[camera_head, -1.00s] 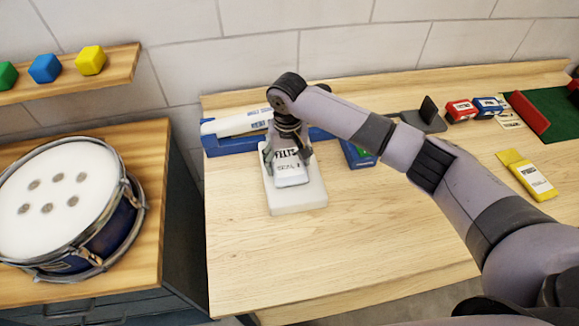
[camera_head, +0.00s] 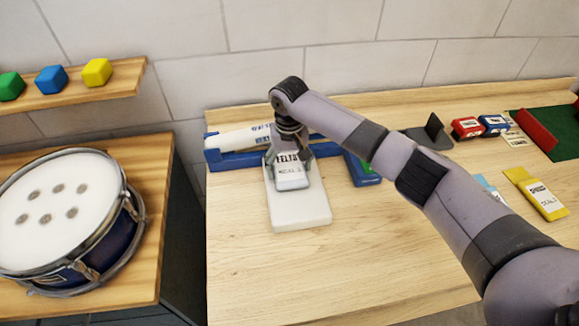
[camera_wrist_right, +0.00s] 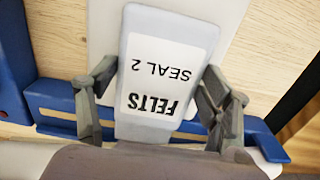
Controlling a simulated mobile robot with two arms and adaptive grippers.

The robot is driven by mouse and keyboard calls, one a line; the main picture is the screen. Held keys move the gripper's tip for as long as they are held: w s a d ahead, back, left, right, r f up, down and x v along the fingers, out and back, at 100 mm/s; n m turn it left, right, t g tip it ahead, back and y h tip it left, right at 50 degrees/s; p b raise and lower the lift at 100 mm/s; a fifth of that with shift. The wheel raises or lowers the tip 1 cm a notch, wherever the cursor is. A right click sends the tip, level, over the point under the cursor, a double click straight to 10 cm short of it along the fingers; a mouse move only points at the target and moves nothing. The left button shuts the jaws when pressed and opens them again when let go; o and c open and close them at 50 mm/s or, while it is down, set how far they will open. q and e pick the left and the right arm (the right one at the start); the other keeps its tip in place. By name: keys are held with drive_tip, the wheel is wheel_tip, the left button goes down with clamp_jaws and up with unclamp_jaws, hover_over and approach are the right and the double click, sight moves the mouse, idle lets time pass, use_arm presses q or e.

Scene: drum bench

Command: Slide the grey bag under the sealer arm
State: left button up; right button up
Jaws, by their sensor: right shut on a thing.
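The grey bag (camera_head: 291,179), labelled FELTS SEAL 2, lies over the back part of a white slab (camera_head: 302,211) on the bench. My right gripper (camera_head: 290,161) is shut on it, a finger on each side; the grip also shows in the right wrist view (camera_wrist_right: 160,92) around the bag (camera_wrist_right: 160,65). The sealer has a blue base (camera_head: 222,160) and a long white arm (camera_head: 240,137) just behind the bag. My gripper and wrist hide the middle of the sealer, so I cannot tell whether the bag's back edge is under the arm. My left gripper is not in view.
A blue item with a green patch (camera_head: 365,170) stands close right of the slab. A drum (camera_head: 65,215) is on the left cabinet. The bench front is clear.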

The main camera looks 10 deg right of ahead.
drive_tip(key=o, duration=1.2)
drive_tip(key=shift+o, duration=0.2)
